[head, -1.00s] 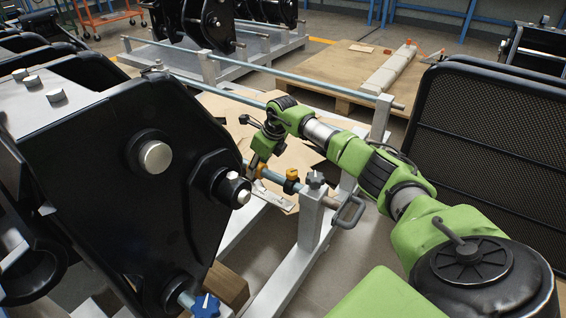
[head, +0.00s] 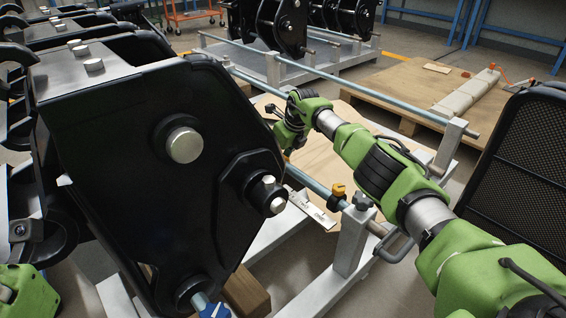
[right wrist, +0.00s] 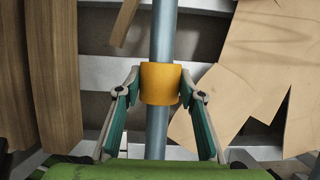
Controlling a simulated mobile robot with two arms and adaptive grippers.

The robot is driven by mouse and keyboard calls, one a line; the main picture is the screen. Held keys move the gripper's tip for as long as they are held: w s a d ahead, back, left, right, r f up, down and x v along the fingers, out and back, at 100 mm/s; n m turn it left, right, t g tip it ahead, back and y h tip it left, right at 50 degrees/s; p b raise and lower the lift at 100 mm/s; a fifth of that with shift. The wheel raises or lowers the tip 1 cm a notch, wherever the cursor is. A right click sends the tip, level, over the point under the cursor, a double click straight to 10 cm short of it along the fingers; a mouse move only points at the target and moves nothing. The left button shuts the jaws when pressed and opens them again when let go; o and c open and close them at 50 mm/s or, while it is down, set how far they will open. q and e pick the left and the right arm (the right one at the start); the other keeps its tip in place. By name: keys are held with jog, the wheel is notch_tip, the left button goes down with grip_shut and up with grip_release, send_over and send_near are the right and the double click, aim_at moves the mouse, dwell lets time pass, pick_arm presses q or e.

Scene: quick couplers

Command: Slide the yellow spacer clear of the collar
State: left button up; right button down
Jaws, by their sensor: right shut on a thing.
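The yellow spacer (right wrist: 160,83) sits around the grey rod (right wrist: 157,132) in the right wrist view. My right gripper (right wrist: 160,78) is shut on it, one finger on each side. In the head view my right wrist is beyond the black coupler plate, which hides the fingers and spacer. The collar (head: 338,193), black with a yellow-orange top, is on the rod (head: 306,182) beside the post. Bare rod shows between the collar and the plate edge, so spacer and collar are apart. My left gripper is not in view.
The black coupler (head: 150,140) fills the left of the head view. Cardboard (right wrist: 255,60) and wooden boards (right wrist: 52,80) lie below the rod. A black mesh panel (head: 525,160) stands at right.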

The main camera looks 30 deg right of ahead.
jog(key=shift+w+r, duration=0.2)
jog(key=c, duration=1.6)
grip_release()
jog(key=shift+c, duration=0.2)
jog(key=shift+w+a+f, duration=0.1)
jog(key=shift+f, duration=0.05)
jog(key=v, duration=1.2)
